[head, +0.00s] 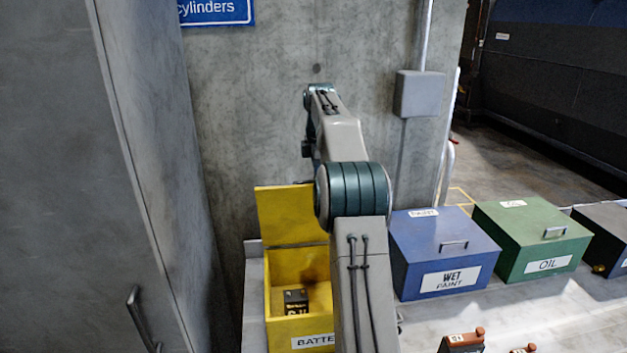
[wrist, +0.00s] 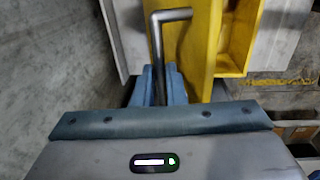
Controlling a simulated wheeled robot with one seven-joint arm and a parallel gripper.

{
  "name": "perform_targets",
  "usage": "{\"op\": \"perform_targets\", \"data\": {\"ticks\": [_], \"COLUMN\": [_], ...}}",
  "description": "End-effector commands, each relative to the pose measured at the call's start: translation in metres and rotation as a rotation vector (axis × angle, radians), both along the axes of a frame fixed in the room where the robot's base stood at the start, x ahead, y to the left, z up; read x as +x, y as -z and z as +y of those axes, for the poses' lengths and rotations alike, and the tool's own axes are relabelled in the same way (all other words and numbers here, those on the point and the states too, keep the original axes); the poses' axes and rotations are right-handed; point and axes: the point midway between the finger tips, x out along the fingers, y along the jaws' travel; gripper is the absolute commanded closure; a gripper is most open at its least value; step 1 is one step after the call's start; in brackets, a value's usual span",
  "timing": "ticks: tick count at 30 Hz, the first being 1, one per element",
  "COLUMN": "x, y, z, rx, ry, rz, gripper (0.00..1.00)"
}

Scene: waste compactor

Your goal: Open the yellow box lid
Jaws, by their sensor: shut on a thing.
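The yellow box (head: 283,318), labelled "BATTE…", stands at the lower middle of the head view. Its yellow lid (head: 290,213) is raised and stands about upright at the back, so the box is open. A dark battery (head: 296,301) shows inside. In the wrist view, yellow panels of the lid (wrist: 197,45) are close to the right of my gripper (wrist: 158,88). Its blue fingers are shut on a bent grey metal handle (wrist: 157,40) beside the lid. In the head view my arm hides the gripper and the box's right part.
A blue "WET PAINT" box (head: 440,255), a green "OIL" box (head: 530,240) and a dark box (head: 604,232) stand in a row to the right, lids shut. Reddish-brown-topped items (head: 463,340) are at the bottom. A tall grey cabinet (head: 90,180) is at left, a concrete wall (head: 240,110) behind.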

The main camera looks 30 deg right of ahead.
Motion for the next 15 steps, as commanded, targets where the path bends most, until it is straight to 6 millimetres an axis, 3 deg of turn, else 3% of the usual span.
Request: {"op": "perform_targets", "data": {"ticks": [1,15], "x": [0.003,0.018], "y": [0.011,0.009], "z": [-0.003,-0.020], "rx": [0.008,0.009], "ry": [0.003,0.016], "rz": [0.016,0.018], "gripper": [1.00,1.00]}}
